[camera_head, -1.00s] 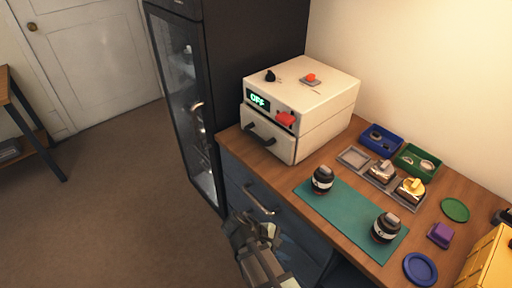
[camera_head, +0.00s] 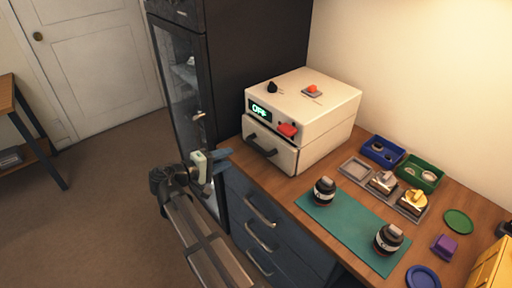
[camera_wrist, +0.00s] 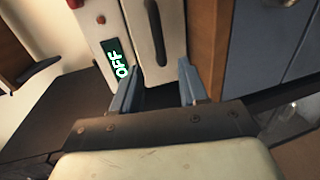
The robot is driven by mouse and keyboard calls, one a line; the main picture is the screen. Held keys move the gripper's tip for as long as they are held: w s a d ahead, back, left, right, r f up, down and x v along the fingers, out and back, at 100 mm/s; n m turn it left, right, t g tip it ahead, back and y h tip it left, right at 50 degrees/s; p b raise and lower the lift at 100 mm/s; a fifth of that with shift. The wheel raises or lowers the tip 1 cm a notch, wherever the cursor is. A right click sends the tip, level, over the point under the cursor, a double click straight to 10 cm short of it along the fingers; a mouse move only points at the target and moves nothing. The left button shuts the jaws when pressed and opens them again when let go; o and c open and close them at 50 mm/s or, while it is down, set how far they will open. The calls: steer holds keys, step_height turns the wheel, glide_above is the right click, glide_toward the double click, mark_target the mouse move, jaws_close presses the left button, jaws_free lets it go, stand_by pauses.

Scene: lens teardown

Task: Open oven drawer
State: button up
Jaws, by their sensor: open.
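The oven is a cream box (camera_head: 318,97) on the wooden counter against the wall. Its front has a green "OFF" display (camera_head: 259,110), a red switch (camera_head: 287,130) and a lower drawer (camera_head: 280,158) with a dark handle (camera_head: 260,148). The drawer front looks shut. My gripper (camera_head: 222,155) is in front of and to the left of the oven, near the counter's edge, apart from the handle. In the wrist view the blue fingers (camera_wrist: 158,92) are spread and empty, with the drawer handle (camera_wrist: 157,34) beyond them and the display (camera_wrist: 117,64) at left.
A dark glass-door cabinet (camera_head: 185,95) stands close left of the oven. Blue drawers with metal handles (camera_head: 262,240) are below the counter. A green mat (camera_head: 340,228) with two lens barrels, several small trays (camera_head: 353,168) and a blue disc (camera_head: 422,276) lie to the right.

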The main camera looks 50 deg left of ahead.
mark_target(254, 147)
steer(key=x, duration=1.3)
steer(key=shift+w+a+r, duration=0.1)
steer(key=shift+w+a, duration=0.05)
steer(key=shift+w, duration=0.25)
jaws_close()
